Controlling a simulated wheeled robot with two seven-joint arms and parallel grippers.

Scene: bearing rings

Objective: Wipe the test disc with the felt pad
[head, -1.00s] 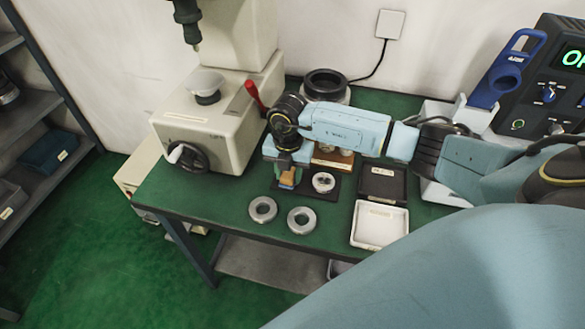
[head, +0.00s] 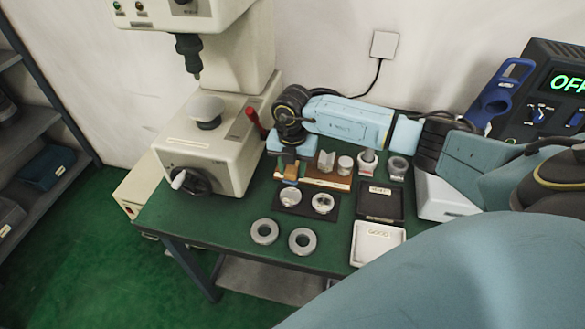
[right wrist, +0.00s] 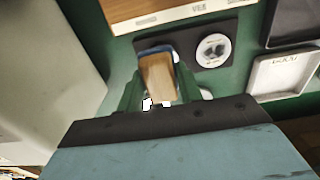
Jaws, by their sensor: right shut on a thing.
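My right gripper (head: 288,166) is shut on the felt pad, a small wood-coloured block (head: 290,174), also seen between the fingers in the right wrist view (right wrist: 158,76). It is over the back left of a dark mat (head: 306,212). Two round shiny discs lie on the mat: a left disc (head: 291,197) just below the pad in the picture, and a right disc (head: 322,203). The right disc shows dark marks in the right wrist view (right wrist: 213,50). I cannot tell which is the test disc. The pad's underside is hidden. My left gripper is not in view.
Two grey rings (head: 264,231) (head: 302,241) lie in front of the mat. A white tray (head: 378,262) and a black tray (head: 381,217) stand to the right. A wooden rack (head: 328,181) is behind the mat. A bench press (head: 205,135) stands left.

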